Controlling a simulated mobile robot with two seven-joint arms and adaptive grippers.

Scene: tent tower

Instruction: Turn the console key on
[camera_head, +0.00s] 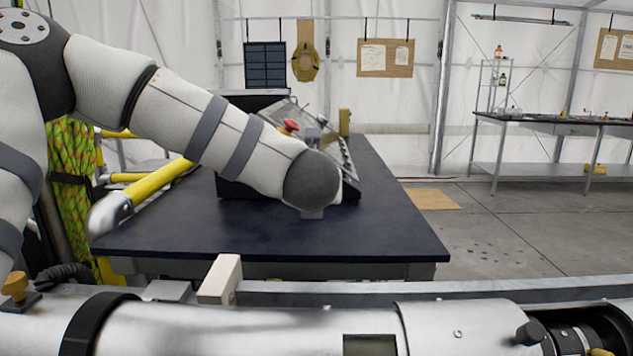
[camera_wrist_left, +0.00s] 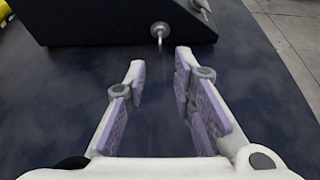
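The console (camera_head: 348,168) is a dark box with a sloped panel on the table, largely hidden behind my left arm in the head view. A red knob (camera_head: 290,125) shows on its top. In the left wrist view, the console's dark front face (camera_wrist_left: 100,22) is ahead. A small metal key (camera_wrist_left: 160,32) sticks out of a round lock there and hangs downward. My left gripper (camera_wrist_left: 159,68) is open and empty, its purple-padded fingers apart, with the key just beyond and between the fingertips. It is not touching the key. My right gripper is not in view.
The dark table (camera_head: 390,225) is clear in front and to the right of the console. A yellow rail (camera_head: 160,183) runs at the left. A large silver cylinder (camera_head: 250,325) spans the foreground. A workbench (camera_head: 560,126) stands at the far right.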

